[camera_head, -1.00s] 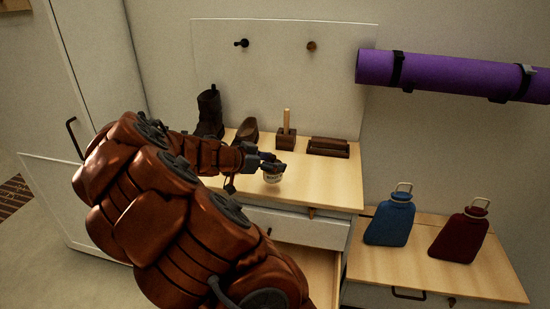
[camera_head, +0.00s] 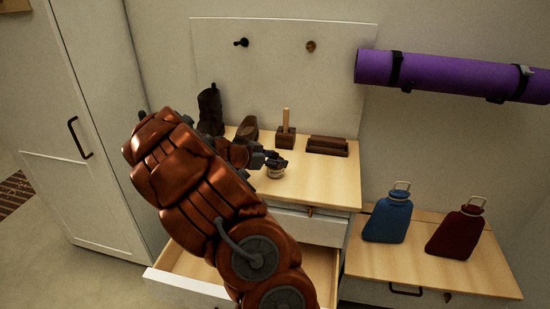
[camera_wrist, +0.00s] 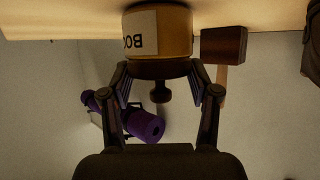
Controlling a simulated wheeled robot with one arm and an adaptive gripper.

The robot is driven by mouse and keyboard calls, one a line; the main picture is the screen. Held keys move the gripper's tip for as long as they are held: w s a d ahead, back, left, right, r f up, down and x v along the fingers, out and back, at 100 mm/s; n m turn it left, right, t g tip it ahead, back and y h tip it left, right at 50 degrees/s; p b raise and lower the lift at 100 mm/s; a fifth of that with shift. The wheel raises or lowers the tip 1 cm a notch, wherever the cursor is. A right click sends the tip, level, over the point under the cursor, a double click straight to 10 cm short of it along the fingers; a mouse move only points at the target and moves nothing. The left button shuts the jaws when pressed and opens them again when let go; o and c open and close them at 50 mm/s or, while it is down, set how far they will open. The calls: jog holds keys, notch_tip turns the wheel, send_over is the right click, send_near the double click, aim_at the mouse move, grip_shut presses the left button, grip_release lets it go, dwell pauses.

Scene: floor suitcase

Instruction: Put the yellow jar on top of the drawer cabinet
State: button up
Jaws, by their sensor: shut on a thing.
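The yellow jar (camera_head: 275,173) is at the top of the drawer cabinet (camera_head: 322,189), near its front half. In the wrist view the jar (camera_wrist: 172,33) shows a tan-yellow body, a pale label and a dark lid. My gripper (camera_head: 271,160) is above the jar. In the wrist view its fingers (camera_wrist: 161,79) flank the lid and are shut on it. The jar looks upright and very near or touching the wooden top; I cannot tell which. My arm hides part of the cabinet.
A dark boot (camera_head: 210,110), a brown shoe (camera_head: 247,129), a wooden block with a handle (camera_head: 286,137) and a brush-like box (camera_head: 327,146) stand along the back. A lower drawer (camera_head: 187,280) is open. Blue (camera_head: 388,219) and red (camera_head: 457,233) bottles stand on the right unit.

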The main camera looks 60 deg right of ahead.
jog(key=shift+f, duration=0.1)
dwell(0.3)
jog(key=o, duration=1.6)
jog(key=shift+r, duration=0.25)
jog(key=b+v, duration=0.2)
jog(key=v, duration=1)
jog(key=s+a+f+n+y, duration=0.1)
jog(key=s+a+n+y, duration=0.3)
jog(key=s+a+n, duration=0.3)
jog(key=s+a+f+n+t+y, duration=0.1)
jog(key=s+a+n+y, duration=0.3)
jog(key=a, duration=1.4)
jog(key=s+a+f+n+t+y, duration=0.1)
jog(key=s+a+f+n+y, duration=0.2)
jog(key=s+a+n, duration=0.8)
jog(key=shift+s+a+y, duration=0.5)
jog(key=shift+s+a, duration=0.4)
jog(key=shift+a, duration=0.25)
